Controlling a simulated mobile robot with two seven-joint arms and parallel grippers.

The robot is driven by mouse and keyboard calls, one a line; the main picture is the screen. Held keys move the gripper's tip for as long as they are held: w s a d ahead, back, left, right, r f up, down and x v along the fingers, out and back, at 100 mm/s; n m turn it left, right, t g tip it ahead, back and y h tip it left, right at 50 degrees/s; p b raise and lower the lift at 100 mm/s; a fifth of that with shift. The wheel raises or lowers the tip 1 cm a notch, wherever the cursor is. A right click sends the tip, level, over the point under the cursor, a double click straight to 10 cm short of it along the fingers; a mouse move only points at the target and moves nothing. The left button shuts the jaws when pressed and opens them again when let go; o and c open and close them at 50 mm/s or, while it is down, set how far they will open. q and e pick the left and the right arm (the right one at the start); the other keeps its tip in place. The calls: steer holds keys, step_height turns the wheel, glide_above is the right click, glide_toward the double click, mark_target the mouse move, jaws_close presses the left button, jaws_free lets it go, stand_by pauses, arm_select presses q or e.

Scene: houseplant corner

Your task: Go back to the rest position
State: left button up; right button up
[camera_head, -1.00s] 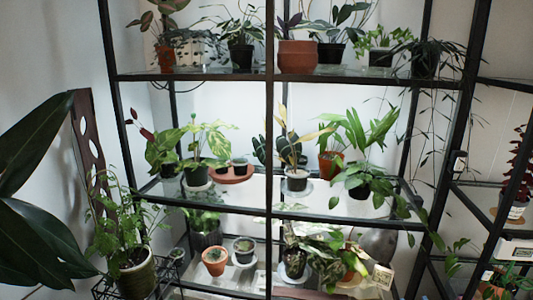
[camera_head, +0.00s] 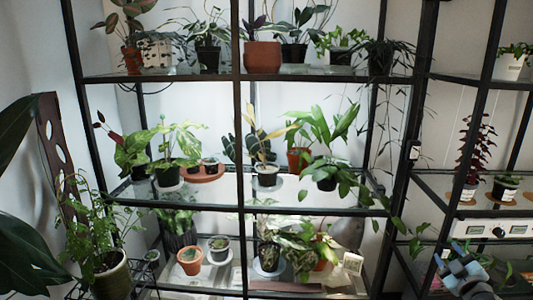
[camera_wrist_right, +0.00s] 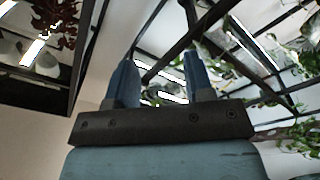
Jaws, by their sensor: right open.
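My right gripper (camera_head: 458,266) shows at the lower right of the head view, in front of the right-hand shelf unit. In the right wrist view its two blue fingers (camera_wrist_right: 160,62) stand apart with nothing between them, so it is open and empty. Black frame bars and leaves show beyond the fingertips. My left gripper is not in view.
A black-framed glass shelf (camera_head: 306,211) holds several potted plants. A second unit on the right carries a red-leaved plant (camera_head: 474,155) and a white device (camera_head: 495,229). A fern-like plant in a green pot (camera_head: 112,278) stands at the lower left.

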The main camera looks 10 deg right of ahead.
steer(key=s+a+f+g+y, duration=0.25)
steer(key=s+a+f, duration=0.35)
steer(key=s+a, duration=0.35)
steer(key=s+a+f+g+y, duration=0.2)
steer(key=s+a+f+g, duration=0.3)
steer(key=s+a, duration=0.45)
steer(key=s+a+f+g+y, duration=0.2)
steer(key=s+a+f, duration=0.5)
steer(key=s+a, duration=0.25)
steer(key=w+a+r+m+t, duration=0.2)
steer(key=a+m, duration=0.2)
steer(key=a, duration=0.6)
arm_select(q)
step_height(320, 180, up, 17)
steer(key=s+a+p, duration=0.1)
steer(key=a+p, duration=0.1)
steer(key=p, duration=2.3)
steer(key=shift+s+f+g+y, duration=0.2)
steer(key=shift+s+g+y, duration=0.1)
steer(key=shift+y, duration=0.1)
arm_select(e)
step_height(320, 180, up, 17)
steer(key=s, duration=0.1)
steer(key=shift+s+d+f, duration=0.15)
steer(key=shift+s+d, duration=0.2)
steer(key=shift+d, duration=0.1)
